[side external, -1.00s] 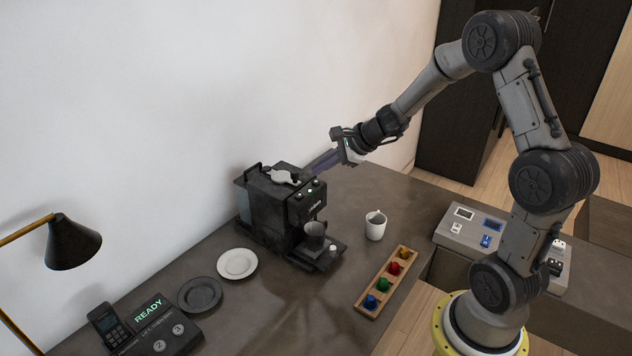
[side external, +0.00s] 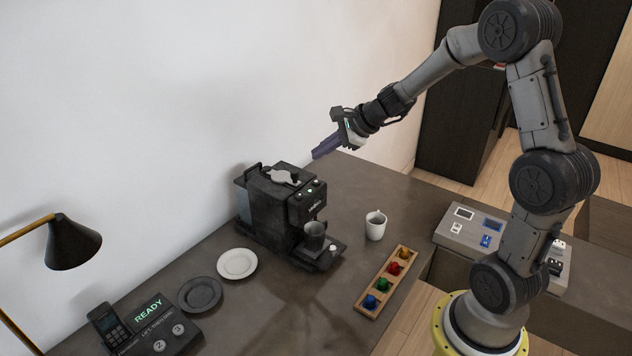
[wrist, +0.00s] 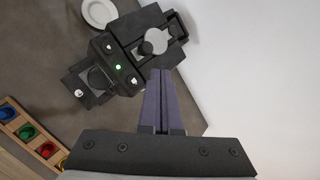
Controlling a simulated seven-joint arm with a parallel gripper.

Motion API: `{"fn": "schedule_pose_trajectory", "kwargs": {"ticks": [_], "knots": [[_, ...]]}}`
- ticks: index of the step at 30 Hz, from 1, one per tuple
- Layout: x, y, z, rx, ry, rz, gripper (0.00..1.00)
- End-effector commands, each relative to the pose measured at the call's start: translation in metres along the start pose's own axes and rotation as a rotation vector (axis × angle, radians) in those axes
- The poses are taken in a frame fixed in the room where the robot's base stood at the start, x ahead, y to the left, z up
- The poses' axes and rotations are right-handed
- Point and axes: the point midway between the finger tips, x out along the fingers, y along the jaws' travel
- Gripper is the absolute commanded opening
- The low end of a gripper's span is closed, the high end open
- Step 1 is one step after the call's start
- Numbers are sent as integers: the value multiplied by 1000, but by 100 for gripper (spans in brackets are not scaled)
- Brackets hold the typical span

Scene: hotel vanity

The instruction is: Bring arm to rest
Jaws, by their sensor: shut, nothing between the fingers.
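My gripper (side external: 322,151) is shut and empty, with its purple fingers together. It hangs in the air above and behind the right side of the black coffee machine (side external: 262,205), apart from it. In the wrist view my closed fingers (wrist: 161,75) point toward the coffee machine (wrist: 122,42), which has a lit green light. A dark cup (side external: 314,236) stands on the machine's drip tray.
A white mug (side external: 375,226) and a wooden tray (side external: 365,309) of coloured capsules stand right of the machine. A white plate (side external: 237,263), a dark plate (side external: 200,294), a READY panel (side external: 158,325) and a lamp (side external: 72,242) are left. The wall is close behind.

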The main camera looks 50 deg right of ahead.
Motion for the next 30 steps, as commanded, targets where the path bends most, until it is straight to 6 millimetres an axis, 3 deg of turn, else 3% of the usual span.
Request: {"fn": "schedule_pose_trajectory", "kwargs": {"ticks": [7,10,13,16,18,20,22,25,30], "knots": [[0,1,9,-16,-11,2,0],[-12,-4,40,-73,-46,-25,0],[-42,4,90,-204,-97,-49,0],[-84,36,138,-447,-148,-39,0],[-114,67,160,-659,-175,-23,0],[-140,97,170,-856,-189,-4,0],[-167,131,170,-1094,-192,20,0],[-197,174,153,-1419,-169,65,0],[-225,216,100,-1863,-77,186,0]]}}
